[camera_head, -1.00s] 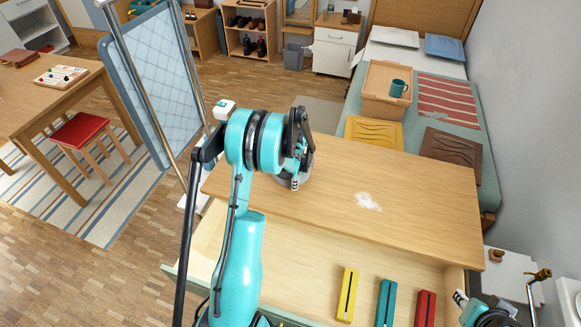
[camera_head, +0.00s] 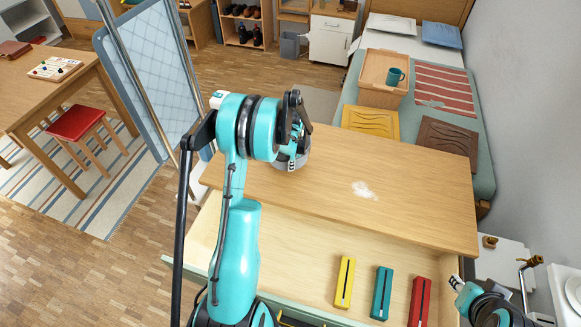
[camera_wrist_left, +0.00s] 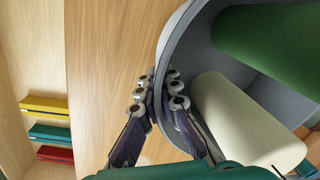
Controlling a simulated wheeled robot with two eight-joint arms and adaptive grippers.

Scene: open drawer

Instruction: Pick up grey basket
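The grey basket (camera_head: 291,160) is at the far left part of the wooden tabletop, partly hidden behind my left gripper (camera_head: 294,135). In the left wrist view the grey basket (camera_wrist_left: 172,40) fills the right side, with a green roll and a cream roll inside. My left gripper (camera_wrist_left: 160,85) has one finger on each side of the basket's wall, close together and apparently closed on it. I cannot tell whether the basket is clear of the tabletop. Part of my right arm shows at the lower right; its fingers are not clear.
The wooden tabletop (camera_head: 420,195) has a white powder patch (camera_head: 363,190). Below it, an open drawer (camera_head: 285,235) holds yellow (camera_head: 345,282), teal (camera_head: 382,293) and red (camera_head: 420,301) blocks. A screen (camera_head: 155,80) stands at the left. Beyond the table is a bed (camera_head: 484,150).

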